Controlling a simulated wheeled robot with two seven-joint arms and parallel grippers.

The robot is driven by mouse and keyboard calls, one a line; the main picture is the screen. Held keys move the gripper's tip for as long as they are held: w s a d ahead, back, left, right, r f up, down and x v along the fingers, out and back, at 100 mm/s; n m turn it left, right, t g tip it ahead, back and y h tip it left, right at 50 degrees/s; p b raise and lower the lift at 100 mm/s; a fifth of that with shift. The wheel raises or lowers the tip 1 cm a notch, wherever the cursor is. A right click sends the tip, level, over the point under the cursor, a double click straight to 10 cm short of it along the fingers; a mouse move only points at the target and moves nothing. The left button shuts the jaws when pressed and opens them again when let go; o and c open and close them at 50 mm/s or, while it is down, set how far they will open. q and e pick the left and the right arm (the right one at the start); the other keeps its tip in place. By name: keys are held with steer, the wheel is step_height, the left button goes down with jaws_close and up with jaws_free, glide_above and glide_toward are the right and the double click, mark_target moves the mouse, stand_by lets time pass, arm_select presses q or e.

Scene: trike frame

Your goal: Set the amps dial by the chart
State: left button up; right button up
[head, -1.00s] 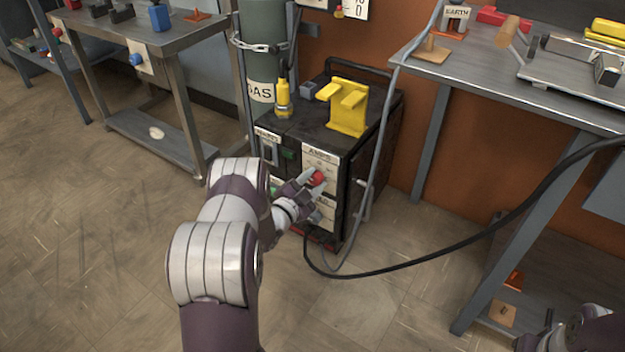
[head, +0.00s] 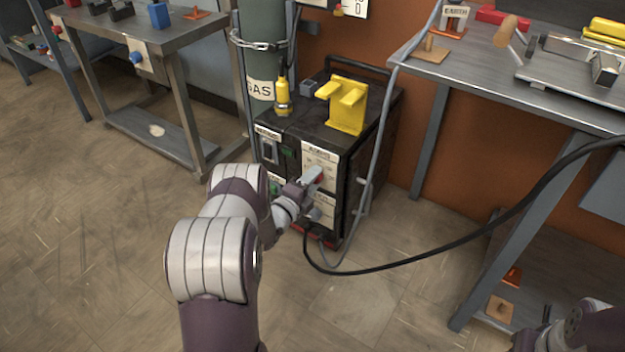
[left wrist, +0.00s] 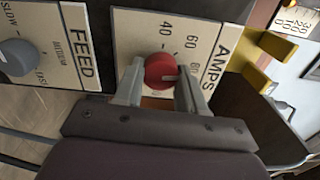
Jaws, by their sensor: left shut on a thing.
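The red amps dial (left wrist: 160,70) sits on the white AMPS plate (left wrist: 205,28) of the black welder (head: 345,165). A pale mark on the dial points right, toward the 80 side; 40 and 60 also show. My left gripper (left wrist: 160,88) is shut on the dial, one finger on each side. In the head view the left gripper (head: 311,179) mostly covers the dial. A printed card with numbers (head: 352,8) is cut off at the top edge, so I cannot read it as the chart. Part of my right arm's end shows at the bottom right; its fingers are unclear.
The grey FEED dial (left wrist: 18,56) is beside the AMPS plate. A yellow bracket (head: 345,105) stands on the welder, near a green gas cylinder (head: 265,55). A black cable (head: 440,258) loops from the welder's front toward the right bench (head: 455,75).

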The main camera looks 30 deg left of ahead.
arm_select(q)
steer(key=shift+f+m, duration=0.1)
steer(key=shift+m, duration=0.5)
steer(key=o, duration=1.1)
steer(key=shift+c, duration=0.2)
steer(key=shift+s, duration=0.15)
steer(key=s+a+p, duration=0.1)
steer(key=s+p, duration=0.5)
steer(key=s, duration=0.6)
steer(key=shift+s, duration=0.25)
